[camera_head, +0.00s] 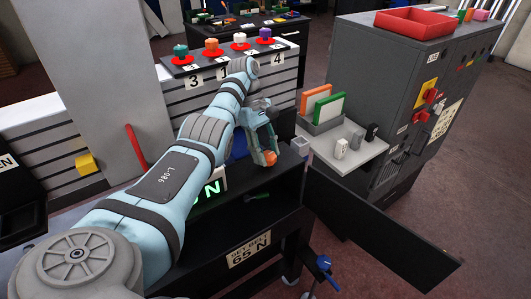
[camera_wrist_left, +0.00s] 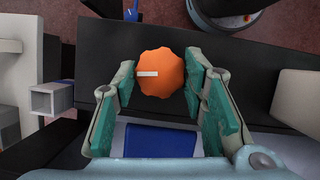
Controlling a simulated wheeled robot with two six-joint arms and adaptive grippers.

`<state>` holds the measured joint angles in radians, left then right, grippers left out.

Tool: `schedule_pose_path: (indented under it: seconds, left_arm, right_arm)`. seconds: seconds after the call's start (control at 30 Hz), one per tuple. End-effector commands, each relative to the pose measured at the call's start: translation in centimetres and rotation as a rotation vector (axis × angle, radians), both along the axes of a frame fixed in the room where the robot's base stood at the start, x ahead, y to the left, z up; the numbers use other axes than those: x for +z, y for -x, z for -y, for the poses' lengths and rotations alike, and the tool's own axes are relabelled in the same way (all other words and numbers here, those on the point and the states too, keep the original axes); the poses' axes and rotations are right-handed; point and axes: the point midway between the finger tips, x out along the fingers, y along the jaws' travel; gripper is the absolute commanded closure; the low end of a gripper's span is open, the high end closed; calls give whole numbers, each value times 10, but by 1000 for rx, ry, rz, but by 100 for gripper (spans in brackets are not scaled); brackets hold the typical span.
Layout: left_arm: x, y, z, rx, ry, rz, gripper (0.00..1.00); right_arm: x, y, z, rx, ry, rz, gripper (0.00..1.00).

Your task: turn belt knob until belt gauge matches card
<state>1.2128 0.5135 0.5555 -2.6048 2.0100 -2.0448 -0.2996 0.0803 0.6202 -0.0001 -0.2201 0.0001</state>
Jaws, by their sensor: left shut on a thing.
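The orange belt knob (camera_head: 270,158) is lobed and has a white mark. In the left wrist view the knob (camera_wrist_left: 162,80) sits between my fingers, its mark pointing left. My left gripper (camera_head: 264,148) is shut on it, coming from above; its green pads also show in the left wrist view (camera_wrist_left: 162,96). The belt gauge (camera_head: 211,194) has green glowing characters; only an "N" reads clearly, because my left arm covers the digits. My right gripper is out of view.
A dark door (camera_head: 380,230) stands open at the right. A shelf (camera_head: 347,157) holds binders and small blocks beside a grey cabinet (camera_head: 375,70). Coloured knobs on red bases stand on a numbered panel (camera_head: 220,58) behind my arm.

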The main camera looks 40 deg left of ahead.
Motion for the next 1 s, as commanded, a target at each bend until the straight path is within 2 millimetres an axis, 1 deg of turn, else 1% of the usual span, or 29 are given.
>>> schedule_pose_path:
  seconds: [0.03, 0.2, 0.67, 0.7, 0.8, 1.0]
  left_arm:
    - [-3, 0, 1, -16, 3, -2, 89]
    - [-2, 1, 1, -56, 2, -2, 89]
    - [-2, 1, 1, -67, 1, -5, 89]
    - [-2, 1, 1, -67, 1, -5, 55]
    - [-1, 1, 1, -66, 1, -3, 41]
    - [-1, 1, 0, -64, 0, -1, 41]
  right_arm:
    - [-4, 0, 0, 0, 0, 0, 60]
    - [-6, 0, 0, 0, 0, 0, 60]
    - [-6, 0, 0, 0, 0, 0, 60]
    - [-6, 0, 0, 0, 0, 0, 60]
    - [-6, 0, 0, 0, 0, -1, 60]
    - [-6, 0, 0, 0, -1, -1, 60]
